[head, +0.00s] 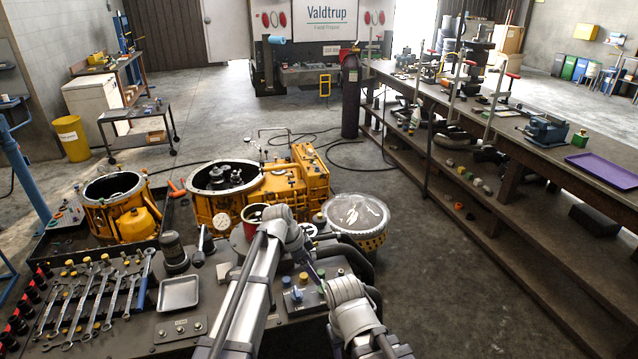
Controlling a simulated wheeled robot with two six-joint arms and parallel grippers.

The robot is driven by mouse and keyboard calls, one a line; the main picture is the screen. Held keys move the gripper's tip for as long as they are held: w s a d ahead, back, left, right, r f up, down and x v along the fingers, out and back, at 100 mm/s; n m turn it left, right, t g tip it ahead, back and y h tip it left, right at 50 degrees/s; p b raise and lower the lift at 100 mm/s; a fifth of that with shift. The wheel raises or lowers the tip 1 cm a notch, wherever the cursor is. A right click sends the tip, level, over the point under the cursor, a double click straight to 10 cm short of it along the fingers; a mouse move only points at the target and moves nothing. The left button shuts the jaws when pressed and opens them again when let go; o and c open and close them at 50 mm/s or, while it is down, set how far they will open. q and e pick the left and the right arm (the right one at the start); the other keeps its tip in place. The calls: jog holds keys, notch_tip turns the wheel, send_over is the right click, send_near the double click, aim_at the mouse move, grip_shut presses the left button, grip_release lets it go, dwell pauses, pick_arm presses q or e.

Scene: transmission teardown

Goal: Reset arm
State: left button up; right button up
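Two of my arms rise from the bottom middle of the head view. The one on the left reaches up and bends at a grey joint in front of the workbench. The one on the right is lower and ends in a ribbed grey joint near the bottom edge. I cannot make out fingertips on either arm, so both grippers seem hidden or out of frame. A yellow transmission housing (287,190) lies open behind the arms. A smaller yellow housing (130,222) stands at its left. I see nothing held.
Several wrenches (98,300) and a small metal tray (179,293) lie on the near bench. A round container with a pale top (356,213) stands right of the arms. A long workbench (480,120) with a purple tray (606,169) runs along the right.

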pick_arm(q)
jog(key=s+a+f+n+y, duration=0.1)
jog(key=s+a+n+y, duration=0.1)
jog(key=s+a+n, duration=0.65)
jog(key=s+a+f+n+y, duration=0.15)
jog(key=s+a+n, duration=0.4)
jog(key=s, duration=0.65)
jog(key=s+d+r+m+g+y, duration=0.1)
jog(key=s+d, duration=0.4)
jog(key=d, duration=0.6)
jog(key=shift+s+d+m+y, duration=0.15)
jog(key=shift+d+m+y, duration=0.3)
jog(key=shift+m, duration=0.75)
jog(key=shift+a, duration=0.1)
